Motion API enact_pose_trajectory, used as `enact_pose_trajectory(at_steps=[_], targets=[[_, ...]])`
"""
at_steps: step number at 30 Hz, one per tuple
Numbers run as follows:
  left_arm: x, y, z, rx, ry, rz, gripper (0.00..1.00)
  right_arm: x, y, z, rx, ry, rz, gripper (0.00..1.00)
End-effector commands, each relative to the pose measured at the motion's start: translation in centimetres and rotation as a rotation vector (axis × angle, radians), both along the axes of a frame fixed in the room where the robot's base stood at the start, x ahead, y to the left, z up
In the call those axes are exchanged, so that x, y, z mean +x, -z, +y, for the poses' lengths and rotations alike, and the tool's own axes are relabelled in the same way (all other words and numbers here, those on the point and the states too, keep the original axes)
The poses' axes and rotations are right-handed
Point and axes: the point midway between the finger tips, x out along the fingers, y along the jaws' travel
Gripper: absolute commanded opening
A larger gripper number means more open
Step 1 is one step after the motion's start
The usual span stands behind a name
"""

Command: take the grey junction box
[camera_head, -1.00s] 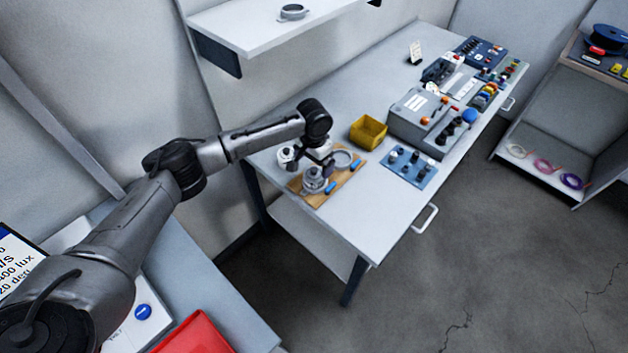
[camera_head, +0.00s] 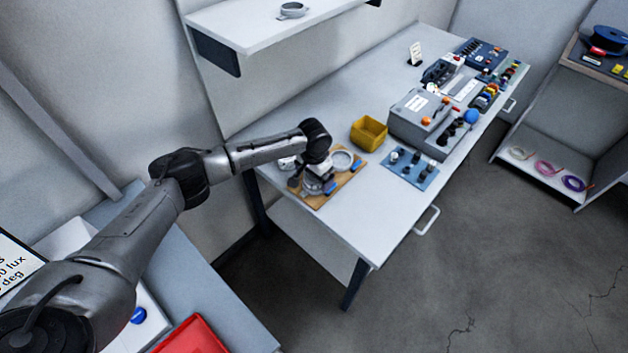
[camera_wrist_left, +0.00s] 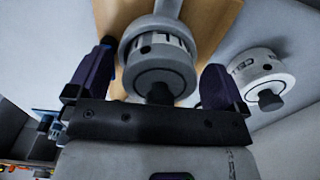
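A round grey junction box (camera_wrist_left: 160,62) with a dark knob-like stub facing the camera sits on a wooden board in the left wrist view. In the head view the grey box (camera_head: 318,184) is partly hidden by my gripper. My left gripper (camera_wrist_left: 155,72) is open, with one dark finger on each side of the box. I cannot tell whether either finger touches it. In the head view my left gripper (camera_head: 311,176) is low over the board. My right gripper is not in view.
A white round part (camera_wrist_left: 257,75) stands close beside the right finger. The wooden board (camera_head: 351,178) also carries a grey ring (camera_head: 342,160) and blue-handled tools. A yellow bin (camera_head: 368,133), a blue plate with knobs (camera_head: 409,168) and a grey control box (camera_head: 421,117) stand further right. The table's front is clear.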

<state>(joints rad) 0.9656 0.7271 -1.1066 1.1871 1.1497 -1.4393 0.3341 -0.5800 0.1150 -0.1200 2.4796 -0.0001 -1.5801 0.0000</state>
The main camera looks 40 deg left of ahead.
Motion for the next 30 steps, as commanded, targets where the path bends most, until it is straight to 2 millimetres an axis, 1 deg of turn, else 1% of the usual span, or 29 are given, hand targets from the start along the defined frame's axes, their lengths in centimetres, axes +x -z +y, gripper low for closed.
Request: enact_pose_trajectory(at_steps=[1, 2, 15, 18, 26, 29, 30], targets=[[0.0, 0.0, 0.0, 0.000, 0.000, 0.000, 0.94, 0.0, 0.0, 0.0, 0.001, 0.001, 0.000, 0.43], [0.0, 0.0, 0.0, 0.000, 0.000, 0.000, 0.91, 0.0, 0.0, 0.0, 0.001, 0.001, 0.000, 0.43], [0.0, 0.0, 0.0, 0.000, 0.000, 0.000, 0.49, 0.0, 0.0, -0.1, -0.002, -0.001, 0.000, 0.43], [0.0, -0.1, 0.0, 0.000, 0.000, -0.001, 0.41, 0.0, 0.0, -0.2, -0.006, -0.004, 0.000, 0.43], [0.0, -0.4, 0.0, 0.000, 0.000, -0.001, 0.40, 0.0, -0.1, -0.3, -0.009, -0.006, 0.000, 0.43], [0.1, -1.3, 0.0, 0.000, 0.000, -0.002, 0.40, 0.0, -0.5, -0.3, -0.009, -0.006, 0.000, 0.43], [0.1, -2.0, 0.0, 0.000, 0.000, -0.003, 0.40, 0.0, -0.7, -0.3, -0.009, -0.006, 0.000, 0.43]])
